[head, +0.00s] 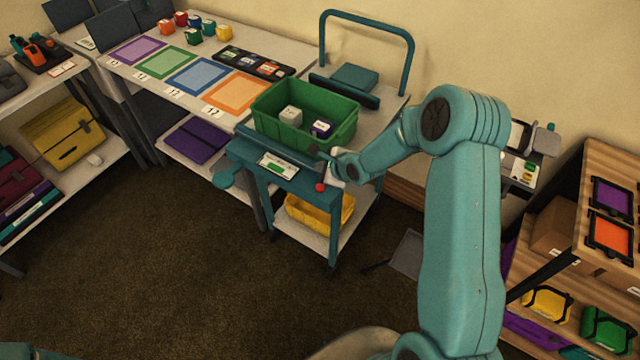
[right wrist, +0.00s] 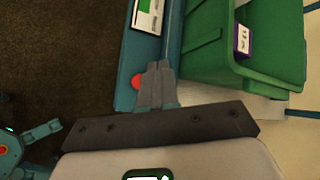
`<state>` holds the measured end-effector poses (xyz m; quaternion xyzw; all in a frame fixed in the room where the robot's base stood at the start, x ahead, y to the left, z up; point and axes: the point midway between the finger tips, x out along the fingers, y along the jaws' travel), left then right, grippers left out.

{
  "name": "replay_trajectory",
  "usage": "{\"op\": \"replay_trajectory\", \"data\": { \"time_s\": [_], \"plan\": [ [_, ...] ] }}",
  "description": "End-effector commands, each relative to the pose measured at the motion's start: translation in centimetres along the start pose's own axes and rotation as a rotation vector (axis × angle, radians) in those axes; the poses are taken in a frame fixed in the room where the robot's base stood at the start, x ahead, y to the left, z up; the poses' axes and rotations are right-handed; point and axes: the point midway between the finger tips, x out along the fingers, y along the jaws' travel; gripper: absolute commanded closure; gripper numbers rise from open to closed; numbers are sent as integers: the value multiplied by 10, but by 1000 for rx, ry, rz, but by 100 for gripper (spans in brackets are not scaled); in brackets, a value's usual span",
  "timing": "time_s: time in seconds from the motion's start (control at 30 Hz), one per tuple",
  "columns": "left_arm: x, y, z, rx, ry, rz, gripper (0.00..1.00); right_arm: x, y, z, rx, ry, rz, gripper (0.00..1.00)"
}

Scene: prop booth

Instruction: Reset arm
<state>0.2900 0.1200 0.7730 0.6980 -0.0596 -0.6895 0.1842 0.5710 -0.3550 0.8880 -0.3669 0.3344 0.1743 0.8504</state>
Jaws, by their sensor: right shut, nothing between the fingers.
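My right arm reaches in from the lower right of the head view, and its gripper (head: 318,158) is at the near right side of the green bin (head: 345,133). The gripper is shut and empty, and its closed fingers also show in the right wrist view (right wrist: 157,68). The fingertips are beside the bin's wall, over the edge of the teal cart (head: 318,200). Whether they touch anything cannot be told. A red knob (head: 320,187) is just below the gripper, and close to the fingers in the right wrist view (right wrist: 138,82). My left gripper is not seen.
The green bin holds a white block (head: 291,115) and a purple-and-white block (head: 321,128). A yellow bin (head: 320,213) sits on the cart's lower shelf. A table with coloured mats (head: 197,76) stands left, a wooden shelf (head: 575,190) right. The dark floor between is mostly clear.

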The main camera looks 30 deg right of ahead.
Motion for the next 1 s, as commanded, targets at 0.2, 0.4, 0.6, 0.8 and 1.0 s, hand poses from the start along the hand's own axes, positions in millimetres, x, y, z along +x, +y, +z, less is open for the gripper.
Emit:
{"op": "replay_trajectory", "data": {
  "time_s": [0.2, 0.4, 0.6, 0.8, 1.0],
  "plan": [
    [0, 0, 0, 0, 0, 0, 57, 0, 0, 0, 0, 0, 0, 100],
    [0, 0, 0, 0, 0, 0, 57, 0, 0, 0, 0, 0, 0, 100],
    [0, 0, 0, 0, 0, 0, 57, 1, 1, 4, -4, -5, 2, 100],
    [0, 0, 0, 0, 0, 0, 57, 16, 82, 40, -36, -41, 158, 100],
    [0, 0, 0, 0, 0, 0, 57, -14, 245, 42, -386, -62, 477, 100]
  ]
}}
